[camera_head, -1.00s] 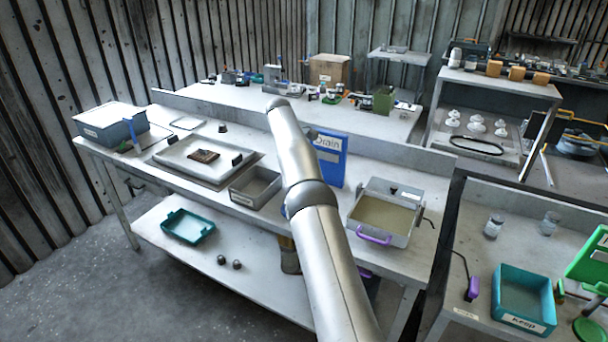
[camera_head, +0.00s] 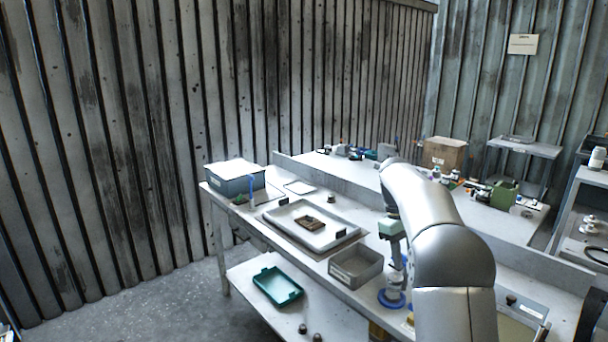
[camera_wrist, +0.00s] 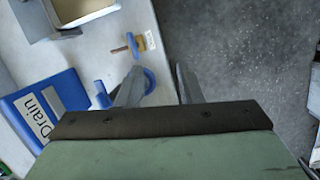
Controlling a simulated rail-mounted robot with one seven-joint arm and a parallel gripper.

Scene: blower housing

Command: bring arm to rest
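My arm (camera_head: 440,240) shows at the right of the head view, bent over the long workbench (camera_head: 335,205). My gripper (camera_head: 396,272) hangs from it, pointing down near the bench's front edge. In the wrist view my gripper (camera_wrist: 160,82) has two fingers apart with nothing held between them. Beyond the fingers lie the bench edge and grey floor (camera_wrist: 225,60). A blue ring-shaped item (camera_wrist: 150,80) shows behind the left finger; whether they touch I cannot tell. A blue ring (camera_head: 390,299) also shows below my gripper in the head view.
A grey open bin (camera_head: 355,268) stands beside my gripper, left of it. A white tray (camera_head: 285,226) with a brown part lies farther left. A blue "Drain" item (camera_wrist: 45,108) and a blue-knobbed bolt (camera_wrist: 133,46) are close by. A teal tray (camera_head: 278,287) sits on the lower shelf.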

